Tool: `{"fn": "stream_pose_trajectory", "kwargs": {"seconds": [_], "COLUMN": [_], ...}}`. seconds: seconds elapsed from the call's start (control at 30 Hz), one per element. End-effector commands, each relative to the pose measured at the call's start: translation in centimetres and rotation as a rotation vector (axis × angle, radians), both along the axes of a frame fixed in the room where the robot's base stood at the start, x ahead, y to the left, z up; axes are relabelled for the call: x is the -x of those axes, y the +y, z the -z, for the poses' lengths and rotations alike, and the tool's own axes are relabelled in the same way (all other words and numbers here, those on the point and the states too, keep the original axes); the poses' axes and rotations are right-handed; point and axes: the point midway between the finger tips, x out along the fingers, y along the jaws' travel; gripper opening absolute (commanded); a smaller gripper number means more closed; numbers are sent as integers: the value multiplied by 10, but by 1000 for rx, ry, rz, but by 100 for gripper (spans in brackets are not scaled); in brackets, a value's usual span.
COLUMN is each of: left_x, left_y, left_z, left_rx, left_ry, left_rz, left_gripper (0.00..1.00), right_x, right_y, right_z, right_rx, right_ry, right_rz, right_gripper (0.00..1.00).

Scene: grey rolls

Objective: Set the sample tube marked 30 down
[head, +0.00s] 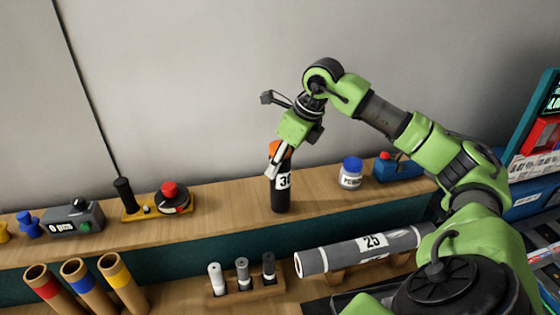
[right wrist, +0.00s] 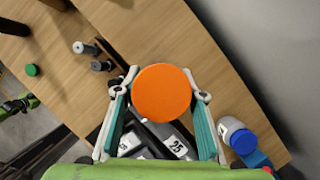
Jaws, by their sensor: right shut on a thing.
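The sample tube marked 30 (head: 281,195) is black with a white label and an orange cap. The label's last digit is partly cut off from view. It is upright over the wooden shelf, its lower end near the front edge; I cannot tell whether it touches the shelf. My right gripper (head: 280,160) is shut on its upper part from above. In the right wrist view the orange cap (right wrist: 161,93) sits between the two fingers and hides the tube's body.
On the shelf (head: 235,200), a white jar with a blue lid (head: 350,173) and a blue box (head: 397,168) stand to the right; a red-knobbed device (head: 172,197) stands left. Below are a grey roll marked 25 (head: 350,250), small cylinders in a rack (head: 245,287) and tilted tubes (head: 85,285).

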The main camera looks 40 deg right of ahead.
Motion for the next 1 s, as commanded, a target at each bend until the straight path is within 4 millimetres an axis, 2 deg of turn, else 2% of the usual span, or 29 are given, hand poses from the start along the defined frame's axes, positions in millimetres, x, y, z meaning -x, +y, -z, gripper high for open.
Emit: {"fn": "stream_pose_trajectory", "kwargs": {"seconds": [0.47,0.5,0.53,0.87,1.0], "left_x": [-1,-1,-1,-1,-1], "left_y": [0,0,0,0,0], "left_z": [1,0,-1,-1,-1], "left_rx": [1,1,1,0,0], "left_ry": [-2,-2,-2,-2,-2], "left_rz": [-1,-1,-1,-2,-2], "left_gripper": [56,56,56,56,56], "right_x": [0,0,0,0,2], "right_y": [0,0,0,0,-1], "right_z": [10,9,9,8,-1], "right_rx": [-1,0,0,0,-1], "right_ry": [-2,-1,-1,-1,-4], "right_rz": [0,0,0,0,1], "right_gripper": [3,48,55,55,55]}}
